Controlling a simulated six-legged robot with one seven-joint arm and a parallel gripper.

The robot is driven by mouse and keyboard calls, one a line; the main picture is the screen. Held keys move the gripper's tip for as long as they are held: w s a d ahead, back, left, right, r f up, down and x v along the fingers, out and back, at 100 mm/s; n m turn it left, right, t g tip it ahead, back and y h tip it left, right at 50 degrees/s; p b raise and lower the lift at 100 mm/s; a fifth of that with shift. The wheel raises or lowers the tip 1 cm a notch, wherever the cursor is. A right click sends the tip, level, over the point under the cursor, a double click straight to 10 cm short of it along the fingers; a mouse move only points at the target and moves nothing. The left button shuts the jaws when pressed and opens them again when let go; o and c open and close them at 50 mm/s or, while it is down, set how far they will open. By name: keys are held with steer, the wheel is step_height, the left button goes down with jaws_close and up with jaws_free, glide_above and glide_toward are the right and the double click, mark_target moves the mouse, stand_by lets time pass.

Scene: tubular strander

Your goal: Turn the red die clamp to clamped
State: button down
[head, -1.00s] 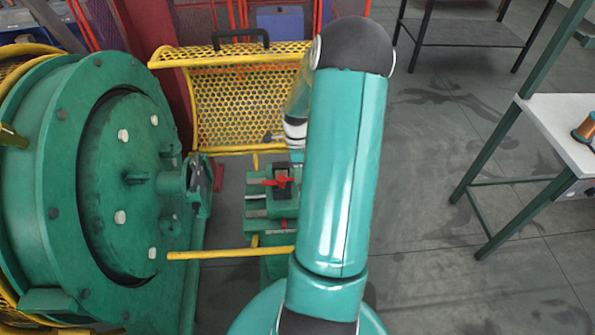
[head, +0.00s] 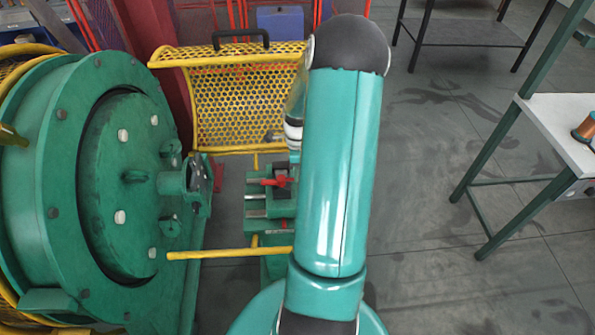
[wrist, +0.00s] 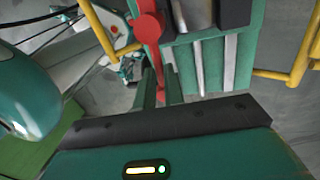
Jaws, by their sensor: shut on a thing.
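The red die clamp (head: 278,181) sits on the green die block with its steel bars (head: 258,197), left of my arm in the head view. In the wrist view the clamp (wrist: 148,27) shows a round hub with a long red handle running down toward my gripper. My gripper (wrist: 161,88) is shut on the lower part of that handle, one finger on each side. In the head view my own arm hides the gripper.
A yellow mesh guard (head: 240,105) with a black handle stands open behind the clamp. A yellow bar (head: 230,254) crosses in front. The large green drum (head: 118,185) is on the left. A white-topped table (head: 565,125) stands right, with clear floor (head: 440,160) between.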

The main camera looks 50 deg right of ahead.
steer(key=a+m+t, duration=0.3)
steer(key=a+m, duration=0.4)
steer(key=m, duration=1)
steer(key=shift+m, duration=0.3)
stand_by(0.4)
steer(key=c, duration=1.5)
jaws_free()
steer(key=v, duration=1.4)
steer(key=shift+s+a, duration=0.1)
steer(key=shift+a, duration=0.15)
